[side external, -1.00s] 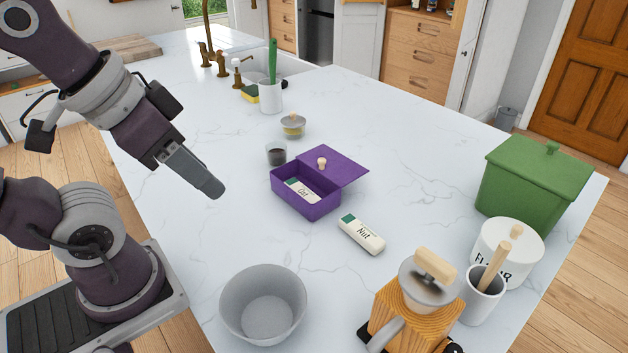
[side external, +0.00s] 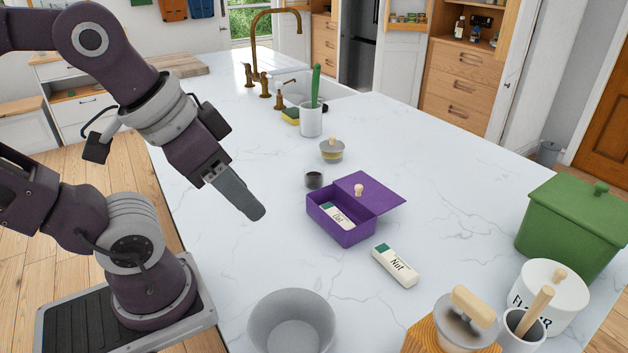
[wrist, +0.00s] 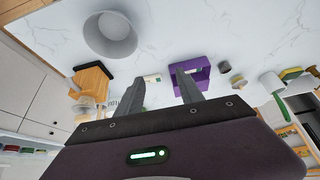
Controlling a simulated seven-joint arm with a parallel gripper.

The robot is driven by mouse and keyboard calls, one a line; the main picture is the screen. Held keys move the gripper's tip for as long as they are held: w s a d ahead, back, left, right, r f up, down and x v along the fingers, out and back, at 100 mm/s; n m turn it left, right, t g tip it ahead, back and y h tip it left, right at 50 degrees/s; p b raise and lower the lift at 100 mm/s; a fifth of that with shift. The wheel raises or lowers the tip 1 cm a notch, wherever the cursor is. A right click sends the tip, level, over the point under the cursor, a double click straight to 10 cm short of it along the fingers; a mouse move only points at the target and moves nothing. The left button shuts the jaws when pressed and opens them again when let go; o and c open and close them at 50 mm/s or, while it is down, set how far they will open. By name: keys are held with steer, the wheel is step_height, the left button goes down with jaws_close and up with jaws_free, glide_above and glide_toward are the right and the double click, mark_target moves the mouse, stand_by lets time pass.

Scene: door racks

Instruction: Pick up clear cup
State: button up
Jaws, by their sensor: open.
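The clear cup (side external: 314,180) is small and see-through with a dark look inside. It stands upright on the white counter behind the purple box (side external: 345,232), near the box's left corner. In the wrist view a small dark round thing (wrist: 224,66) beside the purple box looks like this cup. My gripper (side external: 250,208) hangs above the counter, left of and nearer than the cup, clear of it. In the wrist view my gripper (wrist: 160,78) has its two fingers apart with nothing held between them.
A lidded glass jar (side external: 331,150) stands just behind the cup. The purple box holds a white packet, its lid set askew. A white "Nut" packet (side external: 396,265) and a grey bowl (side external: 291,325) are nearer. The counter left of the cup is clear.

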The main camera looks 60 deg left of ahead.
steer(key=o, duration=0.5)
